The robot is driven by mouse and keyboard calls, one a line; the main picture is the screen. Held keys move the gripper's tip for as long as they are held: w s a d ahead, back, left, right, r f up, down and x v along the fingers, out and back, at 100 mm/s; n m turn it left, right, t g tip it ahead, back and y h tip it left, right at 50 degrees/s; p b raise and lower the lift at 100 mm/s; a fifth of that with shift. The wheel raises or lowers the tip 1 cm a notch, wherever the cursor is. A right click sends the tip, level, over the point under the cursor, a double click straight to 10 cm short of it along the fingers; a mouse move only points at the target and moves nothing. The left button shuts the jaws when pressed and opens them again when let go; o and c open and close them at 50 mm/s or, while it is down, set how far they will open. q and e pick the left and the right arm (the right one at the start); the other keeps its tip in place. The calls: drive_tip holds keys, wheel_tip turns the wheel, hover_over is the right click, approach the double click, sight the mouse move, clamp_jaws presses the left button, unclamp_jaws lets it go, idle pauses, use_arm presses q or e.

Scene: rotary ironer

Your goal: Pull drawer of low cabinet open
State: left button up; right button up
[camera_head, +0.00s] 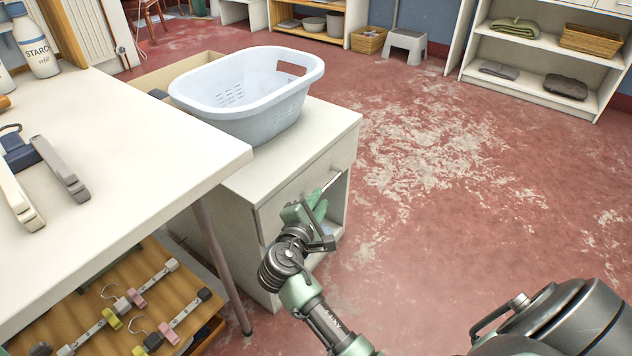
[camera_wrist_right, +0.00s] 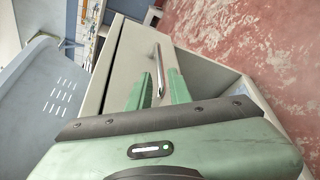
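The low cabinet (camera_head: 318,116) is off-white and stands beside the white table. Its drawer front (camera_head: 290,193) is under the top and looks flush with the cabinet, so the drawer appears shut. It also shows in the wrist view (camera_wrist_right: 127,62). A silver bar handle (camera_wrist_right: 158,62) crosses the drawer front. My right gripper (camera_head: 318,205) is at the drawer front. In the wrist view its two green fingers (camera_wrist_right: 160,92) stand apart, with the handle between them; I cannot tell whether they touch it. My left gripper is not in view.
A pale laundry basket (camera_head: 255,115) sits on the cabinet top. The white table (camera_head: 130,135) and its metal leg (camera_head: 222,265) stand close on the left. Below it is a wooden board with hangers (camera_head: 130,300). The red floor (camera_head: 450,190) to the right is open.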

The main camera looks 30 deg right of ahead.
sight(326, 187)
drive_tip(key=shift+w+d, duration=0.25)
drive_tip(key=b+x, duration=0.2)
drive_tip(key=x, duration=0.4)
drive_tip(key=shift+s+f+b, duration=0.1)
drive_tip(key=shift+b, duration=0.3)
drive_tip(key=shift+w+d, duration=0.3)
drive_tip(key=shift+d, duration=0.1)
clamp_jaws()
drive_tip(key=shift+f, duration=0.1)
idle(0.4)
